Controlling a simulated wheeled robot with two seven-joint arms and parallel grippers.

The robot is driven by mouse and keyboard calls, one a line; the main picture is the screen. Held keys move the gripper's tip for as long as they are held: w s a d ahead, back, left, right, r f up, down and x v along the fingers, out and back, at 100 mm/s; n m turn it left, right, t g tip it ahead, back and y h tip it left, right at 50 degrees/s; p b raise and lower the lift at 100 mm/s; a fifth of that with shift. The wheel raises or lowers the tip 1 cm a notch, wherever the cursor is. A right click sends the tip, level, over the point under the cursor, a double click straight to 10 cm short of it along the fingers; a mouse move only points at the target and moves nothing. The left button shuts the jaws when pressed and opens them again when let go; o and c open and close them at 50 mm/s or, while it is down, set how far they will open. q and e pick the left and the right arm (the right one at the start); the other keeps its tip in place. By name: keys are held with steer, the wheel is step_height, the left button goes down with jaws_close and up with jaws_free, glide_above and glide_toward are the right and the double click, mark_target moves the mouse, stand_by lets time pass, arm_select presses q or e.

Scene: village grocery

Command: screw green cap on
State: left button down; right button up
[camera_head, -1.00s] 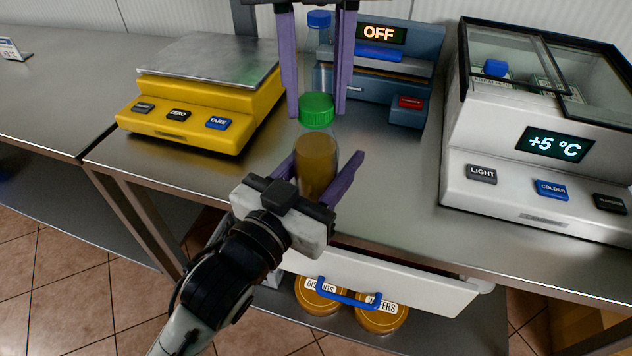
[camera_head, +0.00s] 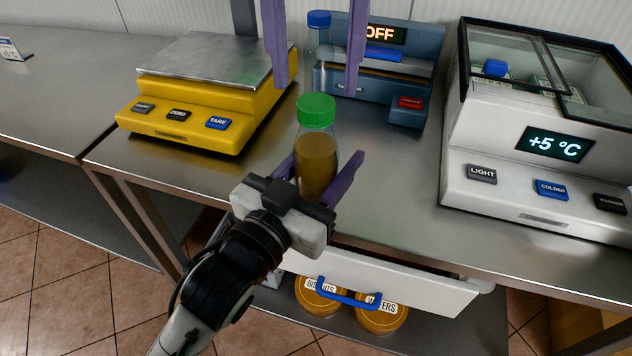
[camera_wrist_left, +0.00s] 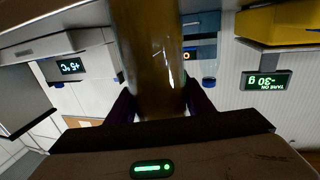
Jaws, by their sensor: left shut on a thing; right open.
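My left gripper (camera_head: 324,172) is shut on a clear bottle (camera_head: 316,165) of brown contents and holds it upright near the counter's front edge. The bottle also shows in the left wrist view (camera_wrist_left: 148,60), between the purple fingers. The green cap (camera_head: 316,110) sits on top of the bottle; I cannot tell how tightly it is seated. My right gripper (camera_head: 317,86) is open, its two purple fingers pointing down above the cap and spread wide, clear of it.
A yellow scale (camera_head: 190,105) stands left and a blue device reading OFF (camera_head: 425,65) behind. A blue-capped bottle (camera_head: 318,20) stands at the back. A white cooler (camera_head: 490,150) is right. A drawer with a blue handle (camera_head: 348,298) sits below the counter.

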mark_target(316, 101)
steer(key=shift+r, duration=0.75)
steer(key=shift+c, duration=0.3)
steer(key=n, duration=0.5)
steer(key=shift+r, duration=0.4)
steer(key=n, duration=0.4)
steer(key=shift+r, duration=0.4)
steer(key=n, duration=0.3)
steer(key=r+n, duration=0.1)
steer(key=n, duration=0.5)
steer(key=r+n, duration=0.1)
steer(key=n, duration=0.2)
steer(key=shift+f, duration=0.15)
steer(key=shift+f, duration=3.95)
